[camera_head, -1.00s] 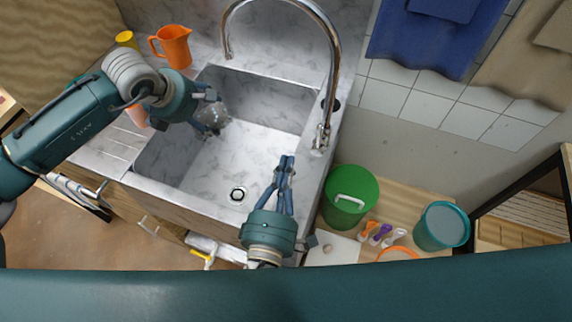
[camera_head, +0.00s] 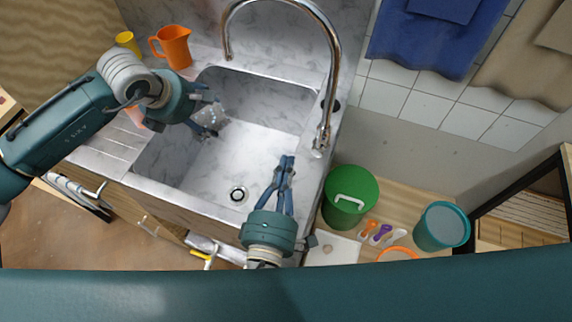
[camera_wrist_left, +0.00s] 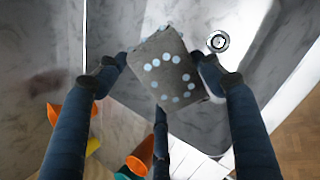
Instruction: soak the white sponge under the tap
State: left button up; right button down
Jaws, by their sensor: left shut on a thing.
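My left gripper (camera_head: 212,115) is over the left part of the grey marbled sink (camera_head: 262,152), below and slightly left of the tap (camera_head: 330,50) spout. It is shut on a pale block, the sponge (camera_head: 211,114), mostly hidden by the fingers there. In the left wrist view the sponge (camera_wrist_left: 168,68) looks greyish with pale blue dots, is tilted, and sits between the fingers. I cannot make out a stream of water from the spout. My right gripper (camera_head: 287,160) is empty over the sink's right front, its fingertips together.
An orange jug (camera_head: 172,47) and a yellow cup (camera_head: 127,40) stand behind the sink at left. A green bucket (camera_head: 349,199) and a teal bucket (camera_head: 441,225) stand to the right. The drain (camera_head: 239,194) is uncovered and the middle of the basin is clear.

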aim_at(199, 123)
pick_arm(q)
jog(key=shift+s+a+r, duration=0.3)
jog(key=shift+s+r, duration=0.25)
jog(key=shift+s, duration=0.1)
jog(key=shift+s+a+r, duration=0.35)
jog(key=shift+s+r, duration=0.25)
jog(key=shift+s, duration=0.05)
jog(key=shift+s+a+r, duration=0.3)
jog(key=shift+s+r, duration=0.25)
jog(key=shift+s, duration=0.1)
